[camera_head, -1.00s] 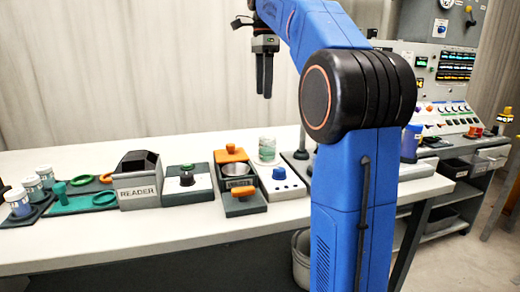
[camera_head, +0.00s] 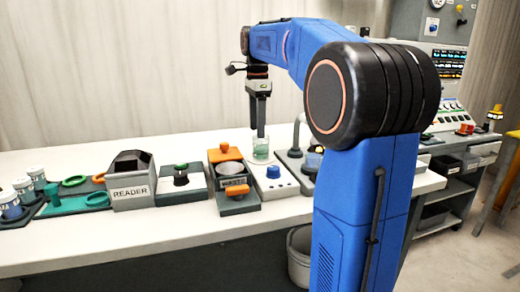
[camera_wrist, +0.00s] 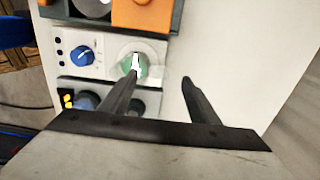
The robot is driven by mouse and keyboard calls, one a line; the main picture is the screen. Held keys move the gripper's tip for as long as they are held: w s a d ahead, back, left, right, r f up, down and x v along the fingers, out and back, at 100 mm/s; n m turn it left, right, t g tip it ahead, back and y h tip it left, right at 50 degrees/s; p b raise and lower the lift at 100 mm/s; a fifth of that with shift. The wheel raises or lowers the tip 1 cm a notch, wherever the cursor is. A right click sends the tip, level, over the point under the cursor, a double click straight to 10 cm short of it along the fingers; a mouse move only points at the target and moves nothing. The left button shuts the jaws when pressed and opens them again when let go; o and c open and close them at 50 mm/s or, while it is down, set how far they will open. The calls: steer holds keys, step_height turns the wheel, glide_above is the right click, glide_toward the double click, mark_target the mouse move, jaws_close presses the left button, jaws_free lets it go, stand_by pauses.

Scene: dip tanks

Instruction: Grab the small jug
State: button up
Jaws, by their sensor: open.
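The small jug is most likely the clear beaker with pale green contents (camera_head: 261,153), standing upright on a white plate unit with a blue knob (camera_head: 272,172). In the wrist view the jug (camera_wrist: 143,72) shows from above as a greenish round shape with a white piece inside. My gripper (camera_head: 258,132) is open, pointing down at the jug from above. In the wrist view, one finger of my gripper (camera_wrist: 161,76) overlaps the jug and the other is over bare table to its right. I cannot tell whether a finger touches the jug.
Left of the jug stand a grey unit with orange handles (camera_head: 233,183), a green-knobbed unit (camera_head: 181,180) and a box marked READER (camera_head: 130,190). Close on its right is a grey stand (camera_head: 294,158). The table behind the jug is clear.

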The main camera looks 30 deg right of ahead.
steer(key=shift+s+a+f, duration=0.1)
steer(key=shift+s+f, duration=0.05)
steer(key=shift+f, duration=2.15)
steer(key=c, duration=1.3)
steer(key=shift+c, duration=0.2)
